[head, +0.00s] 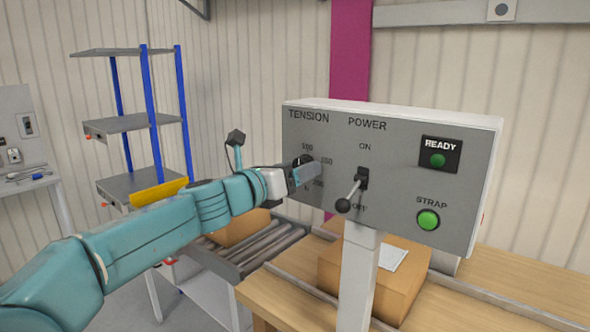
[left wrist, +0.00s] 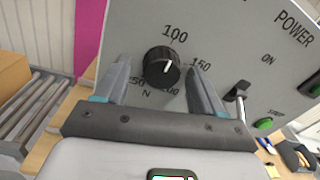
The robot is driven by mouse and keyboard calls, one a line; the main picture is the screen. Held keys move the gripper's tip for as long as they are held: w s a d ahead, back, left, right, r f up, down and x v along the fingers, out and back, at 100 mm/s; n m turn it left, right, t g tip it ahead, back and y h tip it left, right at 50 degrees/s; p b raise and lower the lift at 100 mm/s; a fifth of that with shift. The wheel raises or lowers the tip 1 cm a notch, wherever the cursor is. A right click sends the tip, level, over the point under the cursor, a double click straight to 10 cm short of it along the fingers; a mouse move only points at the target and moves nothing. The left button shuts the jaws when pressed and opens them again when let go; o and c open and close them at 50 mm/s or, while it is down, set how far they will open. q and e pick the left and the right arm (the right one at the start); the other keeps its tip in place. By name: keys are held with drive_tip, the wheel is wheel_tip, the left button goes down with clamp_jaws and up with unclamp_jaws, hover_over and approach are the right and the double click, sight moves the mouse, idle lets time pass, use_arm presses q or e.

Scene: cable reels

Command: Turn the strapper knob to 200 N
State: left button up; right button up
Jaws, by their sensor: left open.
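The black round tension knob (left wrist: 161,66) is on the grey strapper panel (left wrist: 225,40), with 100 above it, 150 to its right, 200 at lower right and 50 at lower left. Its white mark points up and slightly right, roughly toward 100. My left gripper (left wrist: 158,70) is open, one finger on each side of the knob; I cannot tell whether they touch it. In the head view my left gripper (head: 305,174) reaches the panel's left side and partly covers the knob (head: 303,160) and dial. My right gripper is not in view.
The power lever (head: 350,193) sticks out just right of my left gripper, its ball end low. Farther right are the READY light (head: 438,160) and green STRAP button (head: 428,220). A carton (head: 395,290) sits below the panel, and a roller conveyor (head: 260,250) lies left of it.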

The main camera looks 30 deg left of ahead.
use_arm(q)
drive_tip(key=shift+w+d, duration=0.15)
drive_tip(key=c, duration=1.1)
drive_tip(key=shift+o, duration=0.2)
drive_tip(key=shift+w+m+y+b, duration=0.2)
drive_tip(key=shift+m+b, duration=1.85)
drive_tip(key=shift+m, duration=4.65)
drive_tip(key=shift+s+m+y+b, duration=0.1)
drive_tip(key=shift+m+y+b, duration=0.3)
drive_tip(key=shift+m+b, duration=4)
drive_tip(key=m+p, duration=0.4)
drive_tip(key=m, duration=0.1)
drive_tip(key=shift+p, duration=0.3)
